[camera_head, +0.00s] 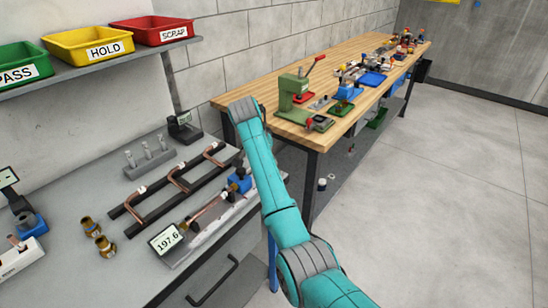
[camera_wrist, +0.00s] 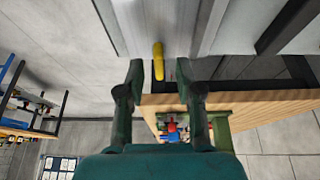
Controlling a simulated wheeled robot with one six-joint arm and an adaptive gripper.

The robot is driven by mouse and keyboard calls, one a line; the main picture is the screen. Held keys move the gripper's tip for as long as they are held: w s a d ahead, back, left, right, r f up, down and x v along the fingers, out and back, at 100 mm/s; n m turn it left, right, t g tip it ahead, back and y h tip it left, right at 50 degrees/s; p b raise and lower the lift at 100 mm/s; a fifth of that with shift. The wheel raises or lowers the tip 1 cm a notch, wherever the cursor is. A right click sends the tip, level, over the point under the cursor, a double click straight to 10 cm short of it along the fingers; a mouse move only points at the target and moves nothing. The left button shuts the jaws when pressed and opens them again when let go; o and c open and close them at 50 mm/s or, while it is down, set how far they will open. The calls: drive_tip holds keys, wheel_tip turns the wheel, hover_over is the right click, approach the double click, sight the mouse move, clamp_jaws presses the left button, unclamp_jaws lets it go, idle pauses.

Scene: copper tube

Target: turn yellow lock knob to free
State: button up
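The yellow lock knob (camera_wrist: 158,62) shows in the wrist view as a narrow upright yellow piece, in front of a grey metal fixture (camera_wrist: 135,25). My gripper (camera_wrist: 160,70) is open, with one dark green finger on each side of the knob and a gap on both sides. I cannot tell how deep the knob sits between the fingertips. In the head view, my teal arm runs up past the right end of the measuring fixture (camera_head: 215,228); the knob and my fingers are not distinguishable there.
A black rack (camera_head: 135,213) with copper tubes lies behind. A wooden workbench (camera_head: 345,60) with a green press (camera_head: 290,92) stands at the right. The floor right of my arm is clear.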

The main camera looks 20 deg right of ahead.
drive_tip(key=shift+d+f, duration=0.15)
drive_tip(key=shift+f, duration=0.25)
clamp_jaws()
